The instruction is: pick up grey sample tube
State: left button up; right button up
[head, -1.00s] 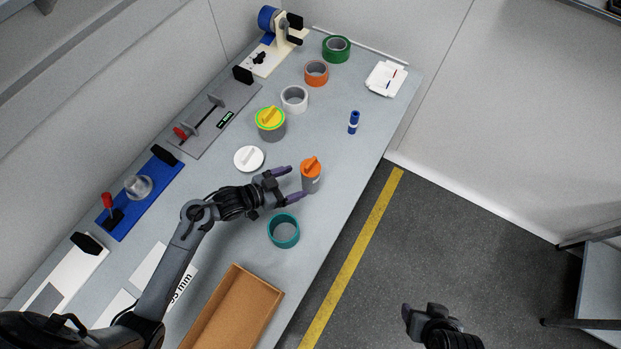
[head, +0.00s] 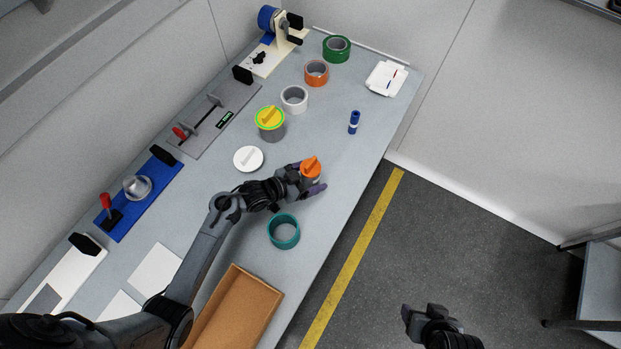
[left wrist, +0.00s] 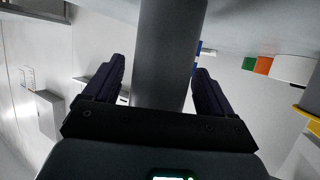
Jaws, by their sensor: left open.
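The grey sample tube (head: 309,181) has an orange cap and stands on the bench near its right edge. My left gripper (head: 308,178) is at the tube, with its fingers on either side of it. In the left wrist view, the grey tube (left wrist: 168,55) rises between the two open fingers (left wrist: 161,80), with a gap visible beside each finger. The fingers partly hide the tube's body in the head view. My right gripper (head: 427,312) is over the floor at the lower right, away from the bench; its jaw opening is unclear.
A teal ring (head: 283,231) stands just below the left gripper, and a white disc (head: 248,159) lies to its left. A yellow-lidded grey jar (head: 271,127) and a blue tube (head: 354,122) stand farther back. A cardboard tray (head: 239,315) lies at the front.

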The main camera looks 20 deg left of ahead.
pick_arm(q)
jog(key=c, duration=1.1)
jog(key=shift+r, duration=0.15)
